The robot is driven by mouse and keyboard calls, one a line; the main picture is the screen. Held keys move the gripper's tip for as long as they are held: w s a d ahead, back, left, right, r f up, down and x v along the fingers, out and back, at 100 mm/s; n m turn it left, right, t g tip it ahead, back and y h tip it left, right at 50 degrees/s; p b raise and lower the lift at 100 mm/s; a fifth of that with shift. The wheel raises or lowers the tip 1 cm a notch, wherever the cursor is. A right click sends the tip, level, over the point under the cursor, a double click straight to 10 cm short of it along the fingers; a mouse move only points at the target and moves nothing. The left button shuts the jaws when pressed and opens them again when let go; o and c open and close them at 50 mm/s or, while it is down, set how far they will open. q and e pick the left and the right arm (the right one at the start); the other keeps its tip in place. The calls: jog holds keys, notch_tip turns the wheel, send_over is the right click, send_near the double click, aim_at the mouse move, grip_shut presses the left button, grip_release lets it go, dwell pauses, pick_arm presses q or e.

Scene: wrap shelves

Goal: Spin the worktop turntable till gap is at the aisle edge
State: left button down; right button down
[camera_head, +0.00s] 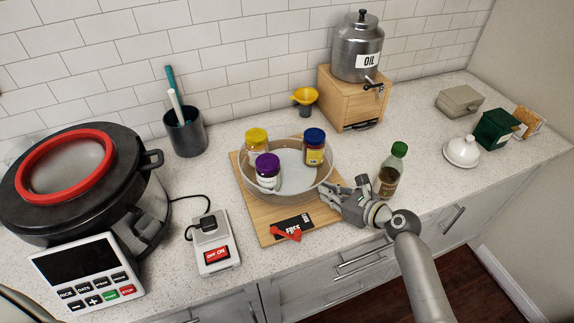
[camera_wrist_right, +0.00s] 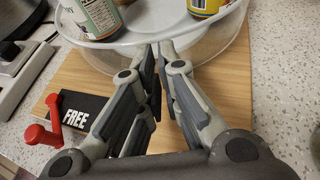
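The turntable (camera_head: 290,187) is a clear round tray on a wooden board (camera_head: 262,226); its wall also shows in the wrist view (camera_wrist_right: 220,45). It carries a yellow-lidded jar (camera_head: 256,147) at back left, a purple-lidded jar (camera_head: 267,172) at left and a blue-lidded jar (camera_head: 314,148) at back right. The widest jar-free stretch is at its front right. My right gripper (camera_head: 333,192) is at this front-right wall, its fingers close together with a narrow slit between them (camera_wrist_right: 160,47). Whether they pinch anything is hidden. My left gripper is out of view.
A red lever (camera_head: 287,233) beside a FREE label sits at the board's front. A green-capped bottle (camera_head: 390,172) stands right of my right gripper. A switch box (camera_head: 211,242) and a large cooker (camera_head: 75,190) are at left.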

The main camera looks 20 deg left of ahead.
aim_at(308, 194)
jog(key=shift+s+a, duration=0.2)
jog(key=shift+a, duration=0.1)
jog(key=shift+s+a+r+p, duration=0.1)
jog(key=shift+s+a+p, duration=0.45)
jog(key=shift+p, duration=0.4)
jog(key=shift+s+a+p, duration=0.3)
jog(key=shift+s+p, duration=0.1)
jog(key=shift+s, duration=0.05)
jog(key=shift+s+a, duration=0.15)
jog(key=shift+a, duration=0.05)
jog(key=shift+s+d+p, duration=0.35)
jog(key=shift+s+p, duration=0.05)
jog(key=shift+p, duration=0.3)
jog(key=shift+s+d+p, duration=0.4)
jog(key=shift+s+d, duration=0.05)
jog(key=shift+s, duration=0.05)
jog(key=shift+s+d, duration=0.15)
jog(key=shift+d, duration=0.35)
